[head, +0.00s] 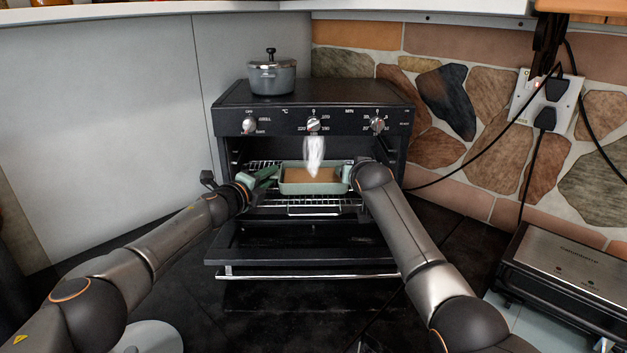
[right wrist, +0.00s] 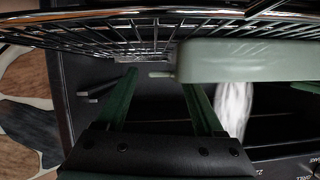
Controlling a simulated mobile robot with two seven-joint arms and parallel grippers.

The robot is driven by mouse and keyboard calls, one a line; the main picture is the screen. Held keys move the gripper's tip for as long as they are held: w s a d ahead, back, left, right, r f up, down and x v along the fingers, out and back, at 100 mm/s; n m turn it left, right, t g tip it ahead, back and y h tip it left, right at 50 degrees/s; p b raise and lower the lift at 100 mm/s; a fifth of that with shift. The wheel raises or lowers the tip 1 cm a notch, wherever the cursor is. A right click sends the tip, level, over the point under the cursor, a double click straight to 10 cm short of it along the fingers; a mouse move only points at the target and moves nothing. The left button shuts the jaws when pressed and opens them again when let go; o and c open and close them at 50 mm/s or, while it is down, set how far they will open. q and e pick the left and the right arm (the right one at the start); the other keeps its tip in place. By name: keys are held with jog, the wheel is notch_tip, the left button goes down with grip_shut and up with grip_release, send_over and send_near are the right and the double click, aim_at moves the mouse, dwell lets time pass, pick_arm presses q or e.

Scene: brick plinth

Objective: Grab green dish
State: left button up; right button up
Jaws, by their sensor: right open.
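The green dish (head: 311,188), a rectangular pan with brown contents, sits on the wire rack inside the open oven. My left gripper (head: 268,177) is at the dish's left side, its green fingers close to that end; whether they are apart or closed is unclear. My right gripper is at the dish's right end, its fingers mostly hidden by my wrist in the head view. In the right wrist view my right gripper (right wrist: 160,88) is open, with its two green fingers apart. The green dish (right wrist: 250,60) is close by, and a small tab on its end lies between the fingertips.
The oven (head: 310,95) has its door (head: 305,243) folded down in front. The wire rack (head: 312,202) is under the dish. White steam (head: 314,155) rises above the dish. A grey pot (head: 272,78) stands on the oven. A metal appliance (head: 570,280) is at right.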

pick_arm(q)
jog(key=shift+c, duration=0.3)
pick_arm(e)
jog(key=shift+c, duration=0.4)
pick_arm(q)
grip_shut()
pick_arm(e)
jog(key=c, duration=0.4)
grip_shut()
jog(key=shift+r, duration=0.15)
